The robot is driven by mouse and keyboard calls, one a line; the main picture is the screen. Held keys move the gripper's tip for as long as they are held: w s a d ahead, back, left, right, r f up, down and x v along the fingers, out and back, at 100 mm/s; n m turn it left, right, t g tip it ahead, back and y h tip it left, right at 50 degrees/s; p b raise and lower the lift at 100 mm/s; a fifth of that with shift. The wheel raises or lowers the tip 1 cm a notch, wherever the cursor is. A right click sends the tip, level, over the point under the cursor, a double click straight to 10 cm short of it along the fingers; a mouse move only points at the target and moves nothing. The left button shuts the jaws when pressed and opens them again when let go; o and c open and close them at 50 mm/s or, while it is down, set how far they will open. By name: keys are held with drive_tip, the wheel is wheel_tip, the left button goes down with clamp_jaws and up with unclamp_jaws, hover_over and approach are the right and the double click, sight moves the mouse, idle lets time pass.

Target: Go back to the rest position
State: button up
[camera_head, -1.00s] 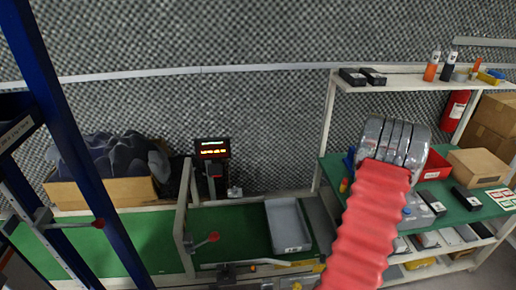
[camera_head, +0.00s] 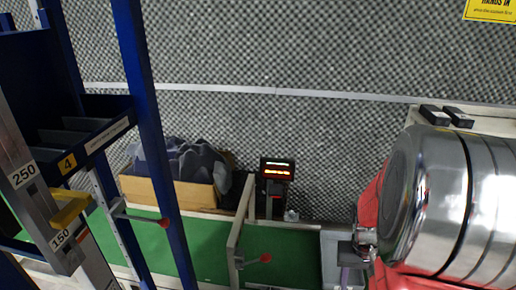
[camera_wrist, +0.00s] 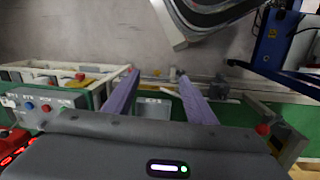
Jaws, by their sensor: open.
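My gripper (camera_wrist: 158,76) is in the wrist view, with its two purple fingers spread apart and nothing between the tips. It points over the floor and the edge of the green bench. In the head view my arm's silver joint and red sleeve fill the right side, close to the camera.
A blue rack (camera_head: 158,140) with dark bins stands close on the left. The green bench (camera_head: 285,250) carries a cardboard box (camera_head: 165,192) of dark grey foam and a small display (camera_head: 277,170). Black boxes (camera_head: 446,116) lie on a shelf at right.

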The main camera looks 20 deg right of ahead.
drive_tip(key=w+a+r+n+t, duration=0.1)
drive_tip(key=a+r+n+t, duration=0.2)
drive_tip(key=a+r, duration=0.7)
drive_tip(key=w+a+r+n+t, duration=0.2)
drive_tip(key=a+r, duration=0.8)
drive_tip(key=a, duration=0.6)
drive_tip(key=shift+a+n+t+y, duration=0.3)
drive_tip(key=shift+n+t, duration=0.6)
drive_tip(key=shift+n, duration=0.2)
drive_tip(key=shift+r, duration=0.1)
